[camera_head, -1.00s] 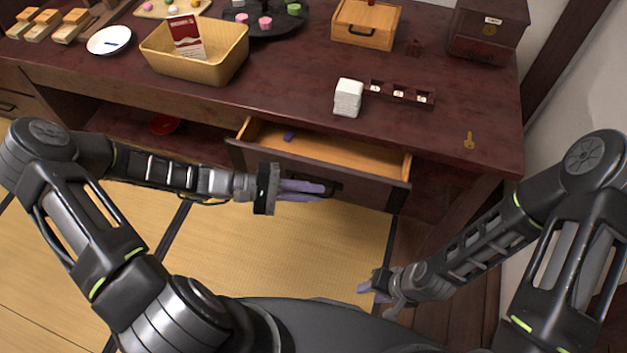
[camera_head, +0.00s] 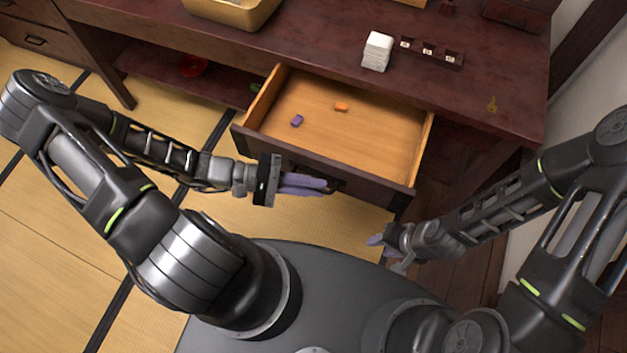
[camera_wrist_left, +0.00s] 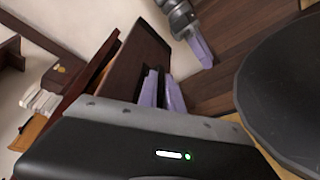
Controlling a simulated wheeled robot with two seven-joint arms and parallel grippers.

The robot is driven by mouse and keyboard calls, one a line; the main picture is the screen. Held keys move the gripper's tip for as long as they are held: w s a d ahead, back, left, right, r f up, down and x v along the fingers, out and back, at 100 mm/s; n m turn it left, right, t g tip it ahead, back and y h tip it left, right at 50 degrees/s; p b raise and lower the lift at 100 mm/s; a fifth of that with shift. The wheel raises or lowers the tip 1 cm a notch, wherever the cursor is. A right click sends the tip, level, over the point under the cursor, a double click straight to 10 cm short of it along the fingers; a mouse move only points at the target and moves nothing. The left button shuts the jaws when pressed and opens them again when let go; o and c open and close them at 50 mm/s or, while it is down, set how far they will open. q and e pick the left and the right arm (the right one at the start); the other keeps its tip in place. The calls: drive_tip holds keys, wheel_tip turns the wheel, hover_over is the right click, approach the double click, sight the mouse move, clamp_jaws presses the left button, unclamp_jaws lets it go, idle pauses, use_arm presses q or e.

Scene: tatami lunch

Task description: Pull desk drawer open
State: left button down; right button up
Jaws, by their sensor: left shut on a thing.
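The desk drawer (camera_head: 350,135) is pulled out from the dark wooden desk (camera_head: 480,90), its light wood inside showing. A purple block (camera_head: 297,120) and an orange block (camera_head: 341,107) lie on its floor. My left gripper (camera_head: 315,186) is at the drawer's front panel, its purple fingers shut on the dark handle (camera_head: 338,186), which they partly hide. In the left wrist view the fingers (camera_wrist_left: 162,92) reach the drawer front (camera_wrist_left: 140,65). My right gripper (camera_head: 378,243) is off to the right, below the drawer front and apart from it; its finger gap is too small to judge.
On the desk top stand a white stack (camera_head: 377,52), a dark tray with small compartments (camera_head: 432,52), a yellow key (camera_head: 491,104) and a tan basket (camera_head: 232,10). A red dish (camera_head: 194,66) is on the lower shelf. Tatami floor (camera_head: 60,215) is open at left.

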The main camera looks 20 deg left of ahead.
use_arm(q)
drive_tip(key=c, duration=1.8)
unclamp_jaws()
drive_tip(key=shift+v, duration=3.95)
drive_tip(key=shift+a, duration=0.1)
